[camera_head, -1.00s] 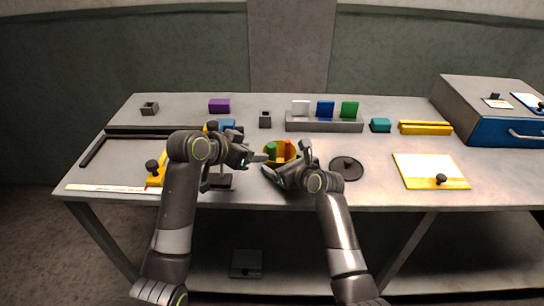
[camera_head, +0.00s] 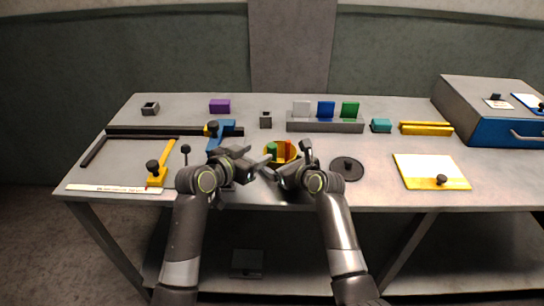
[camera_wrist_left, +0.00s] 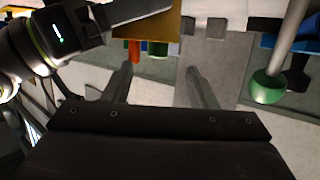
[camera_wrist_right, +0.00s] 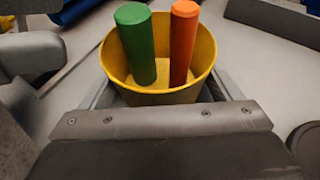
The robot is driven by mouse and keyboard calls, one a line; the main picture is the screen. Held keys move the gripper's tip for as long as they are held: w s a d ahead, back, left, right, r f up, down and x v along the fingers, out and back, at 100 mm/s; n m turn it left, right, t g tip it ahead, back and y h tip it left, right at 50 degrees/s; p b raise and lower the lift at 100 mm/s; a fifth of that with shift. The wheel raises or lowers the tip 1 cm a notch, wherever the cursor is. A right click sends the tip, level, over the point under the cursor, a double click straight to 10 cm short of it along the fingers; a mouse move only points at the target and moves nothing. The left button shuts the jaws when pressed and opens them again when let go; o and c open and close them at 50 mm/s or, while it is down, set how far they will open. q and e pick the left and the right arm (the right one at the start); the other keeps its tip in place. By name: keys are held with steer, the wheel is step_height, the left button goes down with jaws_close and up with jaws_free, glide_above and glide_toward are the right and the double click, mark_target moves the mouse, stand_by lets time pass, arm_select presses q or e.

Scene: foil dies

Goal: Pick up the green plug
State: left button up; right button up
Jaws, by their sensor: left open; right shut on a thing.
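The green plug (camera_wrist_right: 137,45) stands upright in a yellow cup (camera_wrist_right: 165,97), beside an orange plug (camera_wrist_right: 182,42). In the head view the green plug (camera_head: 272,149) shows at the left side of the cup. My right gripper (camera_head: 288,170) is shut on the cup, its fingers at the cup's sides. My left gripper (camera_head: 258,160) is open and empty, just left of the cup. The cup's underside is hidden.
A black disc with a knob (camera_head: 347,168) lies right of the cup. A grey rack (camera_head: 324,123) with white, blue and green plates stands behind it. A blue-and-black device (camera_head: 222,130) is behind my left arm. A yellow-handled tool (camera_head: 160,165) lies at left.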

mark_target(269, 147)
arm_select(q)
steer(key=shift+x, duration=2.8)
steer(key=shift+s+d+r, duration=0.1)
steer(key=shift+d+r, duration=0.05)
steer(key=shift+c, duration=0.3)
steer(key=c, duration=1)
steer(key=shift+r, duration=0.1)
steer(key=shift+c, duration=0.2)
step_height(269, 147, up, 10)
arm_select(e)
steer(key=o, duration=0.9)
steer(key=shift+c, duration=0.2)
